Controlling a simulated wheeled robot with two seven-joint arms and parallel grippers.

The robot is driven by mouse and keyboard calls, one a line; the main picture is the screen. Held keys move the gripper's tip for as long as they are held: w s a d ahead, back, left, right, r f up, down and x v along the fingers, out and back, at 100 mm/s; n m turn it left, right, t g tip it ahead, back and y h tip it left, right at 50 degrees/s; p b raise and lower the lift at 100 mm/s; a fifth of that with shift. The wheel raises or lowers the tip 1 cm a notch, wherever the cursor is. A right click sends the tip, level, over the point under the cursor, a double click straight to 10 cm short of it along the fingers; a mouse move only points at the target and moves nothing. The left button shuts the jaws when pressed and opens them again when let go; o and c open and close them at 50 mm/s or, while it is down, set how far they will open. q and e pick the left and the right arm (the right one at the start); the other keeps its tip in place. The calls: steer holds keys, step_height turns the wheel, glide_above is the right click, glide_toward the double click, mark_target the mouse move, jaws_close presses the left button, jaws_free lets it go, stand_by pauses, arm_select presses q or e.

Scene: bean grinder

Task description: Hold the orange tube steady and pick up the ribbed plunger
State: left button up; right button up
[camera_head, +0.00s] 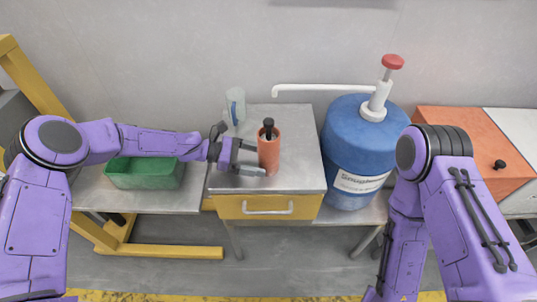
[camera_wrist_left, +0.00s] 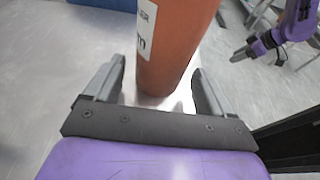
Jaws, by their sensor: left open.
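The orange tube (camera_head: 268,155) stands upright on the grey cabinet top; in the left wrist view it rises between the fingers (camera_wrist_left: 172,45). A black ribbed plunger (camera_head: 268,124) sticks up out of its top. My left gripper (camera_head: 266,157) is open, with one finger on either side of the tube's lower part. In the left wrist view a gap shows between the tube and each finger (camera_wrist_left: 162,92). My right gripper (camera_wrist_left: 258,54) shows small at the upper right of that view, away from the tube; its opening is unclear.
A green bin (camera_head: 145,174) lies left under my left arm. An orange box (camera_head: 462,140) is far right.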

arm_select(q)
steer(key=shift+b+x, duration=0.45)
steer(key=shift+x, duration=0.95)
steer(key=c, duration=0.6)
steer(key=shift+c, duration=0.2)
